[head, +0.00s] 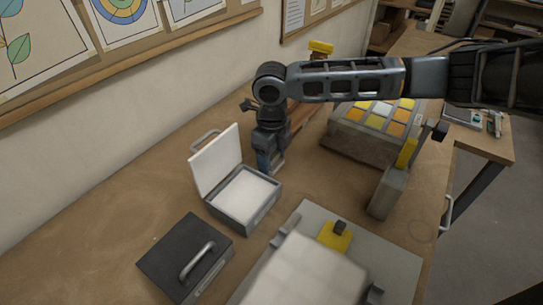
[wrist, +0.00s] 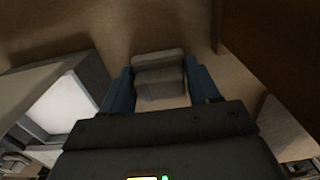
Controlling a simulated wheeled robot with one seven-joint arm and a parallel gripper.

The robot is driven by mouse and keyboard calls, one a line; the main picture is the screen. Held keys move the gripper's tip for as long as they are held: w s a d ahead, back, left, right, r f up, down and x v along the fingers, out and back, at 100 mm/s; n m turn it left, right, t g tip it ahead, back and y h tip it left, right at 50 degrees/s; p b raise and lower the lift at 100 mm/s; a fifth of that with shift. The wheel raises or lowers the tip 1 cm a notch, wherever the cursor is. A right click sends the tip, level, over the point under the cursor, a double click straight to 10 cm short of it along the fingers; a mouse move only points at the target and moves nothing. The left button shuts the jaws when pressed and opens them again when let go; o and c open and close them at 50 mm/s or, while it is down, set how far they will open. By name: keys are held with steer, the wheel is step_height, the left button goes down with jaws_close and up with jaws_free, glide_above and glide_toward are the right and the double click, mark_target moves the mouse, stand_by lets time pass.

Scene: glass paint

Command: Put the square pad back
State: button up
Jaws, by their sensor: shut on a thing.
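My gripper (wrist: 160,90) points down at the back of the bench, just right of the open case. Its blue fingers are shut on a small grey block (wrist: 158,62), with a paler part on its near side. I cannot tell whether this block is the square pad. In the head view my gripper (head: 270,165) mostly hides the block. The open case (head: 262,213) has its lid up and a flat white pad (head: 247,192) inside. It also shows at the left of the wrist view (wrist: 95,70).
A dark closed case (head: 165,256) with a handle stands at front left. A grey board (head: 395,262) carries a yellow piece with a dark knob (head: 335,236) and a pale panel (head: 305,275). A tray of coloured squares (head: 345,128) and a grey block (head: 386,192) stand to the right.

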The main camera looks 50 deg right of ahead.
steer(key=shift+f, duration=0.1)
steer(key=shift+f, duration=0.1)
steer(key=o, duration=1.1)
step_height(320, 180, up, 12)
steer(key=b, duration=0.1)
steer(key=shift+r+b, duration=0.25)
steer(key=shift+b, duration=0.1)
